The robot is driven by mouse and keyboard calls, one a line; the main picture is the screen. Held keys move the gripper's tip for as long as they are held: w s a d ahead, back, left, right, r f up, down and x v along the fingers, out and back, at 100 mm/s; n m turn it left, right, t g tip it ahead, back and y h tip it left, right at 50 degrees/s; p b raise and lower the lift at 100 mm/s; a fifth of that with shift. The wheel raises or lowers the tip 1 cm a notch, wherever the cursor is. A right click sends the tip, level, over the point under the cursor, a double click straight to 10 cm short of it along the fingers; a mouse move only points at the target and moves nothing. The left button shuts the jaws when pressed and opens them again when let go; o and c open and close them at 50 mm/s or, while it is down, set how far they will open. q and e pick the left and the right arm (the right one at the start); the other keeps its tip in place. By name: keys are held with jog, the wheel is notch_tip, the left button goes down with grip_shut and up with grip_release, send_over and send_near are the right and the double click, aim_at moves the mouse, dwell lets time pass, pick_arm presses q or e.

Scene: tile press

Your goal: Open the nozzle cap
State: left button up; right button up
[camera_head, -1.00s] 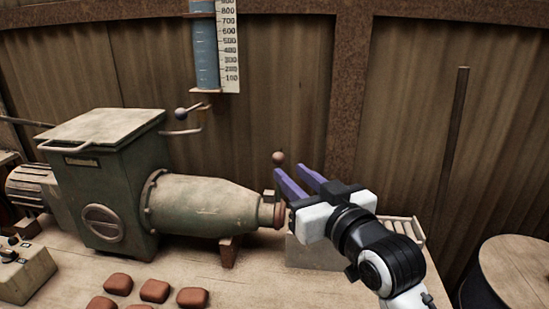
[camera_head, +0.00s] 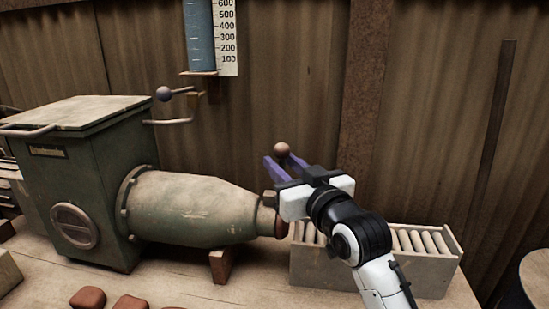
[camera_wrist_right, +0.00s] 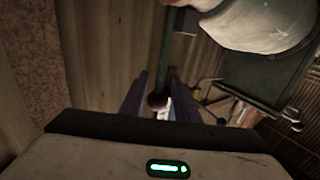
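The nozzle cap (camera_head: 268,219) is a reddish-brown piece at the right end of the machine's tapered green nozzle (camera_head: 190,208); my right gripper partly covers its surroundings. A round brown knob (camera_head: 281,149) stands above the cap, at my right gripper's fingers. My right gripper (camera_head: 273,163) has purple fingers pointing up and left. In the right wrist view the knob (camera_wrist_right: 157,101) sits on a dark rod (camera_wrist_right: 168,55) between the two fingers, which are apart with gaps beside the knob. Whether either finger touches it I cannot tell. My left gripper is not in view.
A roller stand (camera_head: 375,268) is right of the nozzle, below my right arm. A lever with a grey ball (camera_head: 163,94) is behind the machine body (camera_head: 85,175). Reddish blocks (camera_head: 88,298) lie on the table in front. A measuring gauge (camera_head: 202,35) hangs on the wall.

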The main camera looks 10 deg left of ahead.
jog(key=shift+x, duration=2.2)
grip_shut()
